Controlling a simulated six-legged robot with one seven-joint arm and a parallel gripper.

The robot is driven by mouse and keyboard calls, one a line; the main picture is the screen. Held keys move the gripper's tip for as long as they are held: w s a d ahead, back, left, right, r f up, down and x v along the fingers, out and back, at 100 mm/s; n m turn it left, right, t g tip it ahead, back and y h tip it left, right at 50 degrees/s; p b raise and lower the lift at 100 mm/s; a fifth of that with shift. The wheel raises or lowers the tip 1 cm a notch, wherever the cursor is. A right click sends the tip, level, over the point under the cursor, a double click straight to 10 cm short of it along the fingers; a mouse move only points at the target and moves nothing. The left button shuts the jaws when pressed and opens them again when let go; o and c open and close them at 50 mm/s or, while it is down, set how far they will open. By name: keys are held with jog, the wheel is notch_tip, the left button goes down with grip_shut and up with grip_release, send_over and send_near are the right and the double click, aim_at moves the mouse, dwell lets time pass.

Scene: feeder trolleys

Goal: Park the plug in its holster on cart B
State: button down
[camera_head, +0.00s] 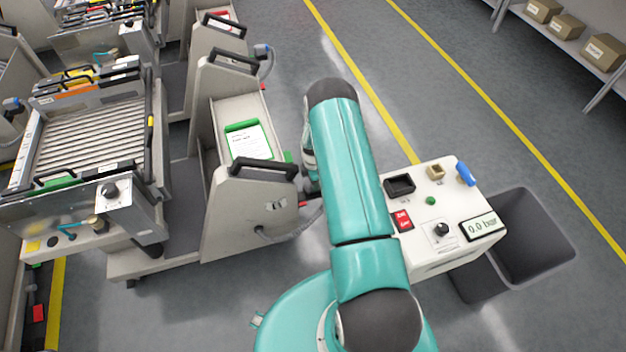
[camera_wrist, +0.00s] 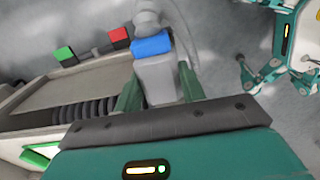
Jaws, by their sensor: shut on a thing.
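In the wrist view my gripper (camera_wrist: 158,84) is shut on a grey plug (camera_wrist: 157,75) with a blue band (camera_wrist: 151,45). A grey hose runs from the plug's far end. A green block (camera_wrist: 64,54) and a red block (camera_wrist: 118,36) stand on the cart edge, left of the plug, with small dark parts between them. I cannot clearly make out a holster. The plug is apart from these blocks. In the head view my arm hides the gripper and plug beside the near cart (camera_head: 240,205). Its cart letter is not readable.
A control box (camera_head: 440,250) with a 0.0 bar display stands right of my arm, beside a dark open bin (camera_head: 540,235). A roller cart (camera_head: 90,140) stands left. Another blue-banded plug (camera_head: 262,50) sits on a farther cart. The aisle floor right of the yellow line is clear.

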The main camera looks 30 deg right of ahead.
jog(key=shift+f, duration=0.6)
dwell(0.3)
jog(key=c, duration=0.8)
grip_release()
jog(key=shift+o, duration=0.2)
